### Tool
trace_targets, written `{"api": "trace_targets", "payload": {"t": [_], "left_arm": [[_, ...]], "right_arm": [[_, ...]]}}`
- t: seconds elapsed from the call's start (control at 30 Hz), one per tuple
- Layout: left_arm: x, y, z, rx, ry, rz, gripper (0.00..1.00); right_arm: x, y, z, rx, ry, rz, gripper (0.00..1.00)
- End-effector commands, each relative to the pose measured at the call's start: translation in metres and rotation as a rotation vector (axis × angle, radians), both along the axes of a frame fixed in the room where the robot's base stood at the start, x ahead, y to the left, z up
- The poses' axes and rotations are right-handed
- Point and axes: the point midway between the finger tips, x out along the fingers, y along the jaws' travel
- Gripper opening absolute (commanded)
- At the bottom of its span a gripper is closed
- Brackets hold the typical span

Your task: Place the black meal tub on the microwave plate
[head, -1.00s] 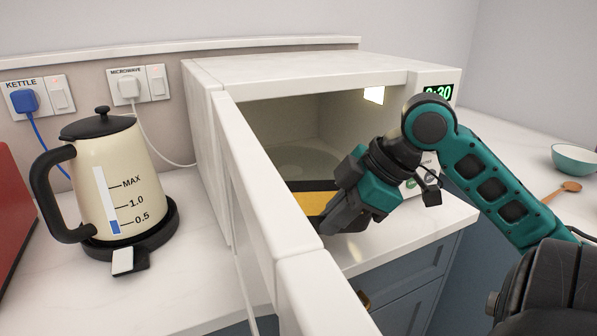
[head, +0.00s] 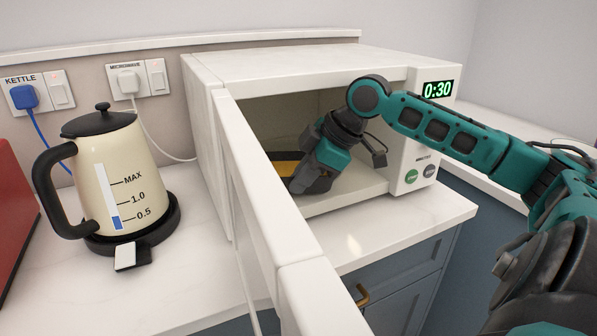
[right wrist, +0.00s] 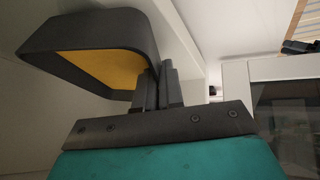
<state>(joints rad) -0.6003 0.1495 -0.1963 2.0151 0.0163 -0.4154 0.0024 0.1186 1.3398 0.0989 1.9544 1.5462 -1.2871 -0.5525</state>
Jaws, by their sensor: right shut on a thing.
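The black meal tub, with a yellow-orange top, is inside the open microwave (head: 430,150), partly hidden by the door and my right gripper. My right gripper (head: 298,186) reaches in through the opening and is shut on the tub's near edge. In the right wrist view the black tub (right wrist: 95,32) sits to the left of the fingers (right wrist: 158,88), its edge between them, and it looks tilted there. The microwave plate is hidden behind the tub, door and gripper in the head view, so I cannot tell whether the tub touches it. My left gripper is not in view.
The open microwave door (head: 262,185) sticks out towards me, left of my right arm. A cream kettle (head: 115,180) stands on the counter at the left, with a red object (head: 12,205) at the edge. The counter in front of the microwave is clear.

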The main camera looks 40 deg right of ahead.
Motion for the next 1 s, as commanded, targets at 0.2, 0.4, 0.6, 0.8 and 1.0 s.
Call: {"api": "trace_targets", "payload": {"t": [0.2, 0.4, 0.6, 0.8, 1.0], "left_arm": [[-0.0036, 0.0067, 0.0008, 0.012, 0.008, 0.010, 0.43], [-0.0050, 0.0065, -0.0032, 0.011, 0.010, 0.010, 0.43], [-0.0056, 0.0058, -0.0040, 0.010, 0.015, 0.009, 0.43], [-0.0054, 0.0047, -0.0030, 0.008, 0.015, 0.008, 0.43], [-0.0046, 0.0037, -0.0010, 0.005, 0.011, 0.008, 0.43]], "right_arm": [[0.0113, -0.0025, 0.0030, -0.002, -0.005, 0.002, 0.00], [0.0113, -0.0025, -0.0014, -0.003, -0.003, 0.003, 0.00], [0.0112, -0.0025, -0.0023, -0.003, -0.002, 0.004, 0.00], [0.0108, -0.0023, -0.0034, -0.003, 0.001, 0.003, 0.24], [0.0108, -0.0023, -0.0034, -0.003, 0.001, 0.003, 0.33]]}}
